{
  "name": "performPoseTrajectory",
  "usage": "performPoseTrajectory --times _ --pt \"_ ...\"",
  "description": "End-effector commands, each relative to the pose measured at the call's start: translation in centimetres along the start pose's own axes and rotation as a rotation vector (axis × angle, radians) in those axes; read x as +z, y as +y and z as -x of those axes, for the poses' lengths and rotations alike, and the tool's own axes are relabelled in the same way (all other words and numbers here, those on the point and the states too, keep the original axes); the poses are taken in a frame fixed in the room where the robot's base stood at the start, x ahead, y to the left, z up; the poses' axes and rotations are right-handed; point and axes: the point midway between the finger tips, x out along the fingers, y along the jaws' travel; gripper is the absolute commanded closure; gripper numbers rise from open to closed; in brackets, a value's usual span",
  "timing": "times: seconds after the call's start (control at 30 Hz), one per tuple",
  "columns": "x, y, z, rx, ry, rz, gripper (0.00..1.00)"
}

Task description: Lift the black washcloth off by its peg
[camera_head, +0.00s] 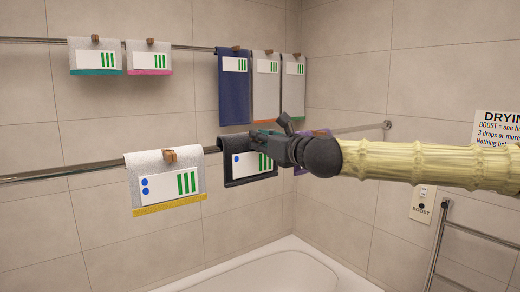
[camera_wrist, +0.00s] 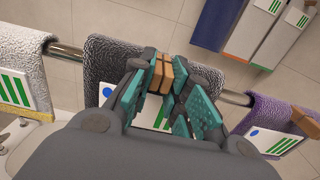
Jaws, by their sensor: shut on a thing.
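The black washcloth (camera_head: 237,178) hangs over the lower rail in the head view, with a white label showing a blue dot and green bars. It also shows in the wrist view (camera_wrist: 105,70), draped over the rail. Its wooden peg (camera_wrist: 160,75) stands between my gripper's teal fingers. My gripper (camera_wrist: 161,82) is shut on the peg. In the head view my gripper (camera_head: 268,138) covers the peg and the right part of the cloth's top edge. The cloth is still over the rail.
A white washcloth with a yellow hem (camera_head: 166,160) hangs left on the same lower rail (camera_head: 60,171). A purple cloth (camera_wrist: 265,112) with a peg hangs close on the right. Several cloths hang on the upper rail (camera_head: 190,47). A bathtub (camera_head: 285,268) lies below.

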Motion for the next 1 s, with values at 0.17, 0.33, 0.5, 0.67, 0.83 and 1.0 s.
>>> performPoseTrajectory --times 0.17,0.33,0.5,0.67,0.83,1.0 --pt "1.6 0.0 0.0 -0.002 -0.002 0.002 1.00" --pt "1.9 -0.3 2.5 -0.002 -0.003 0.000 1.00" --pt "2.2 -0.7 5.5 -0.002 -0.003 0.000 1.00" --pt "2.5 -1.0 8.7 -0.002 -0.003 0.001 1.00" --pt "2.9 -1.4 11.8 -0.003 -0.003 -0.001 1.00" --pt "3.2 -1.5 14.0 -0.002 -0.003 -0.001 1.00"
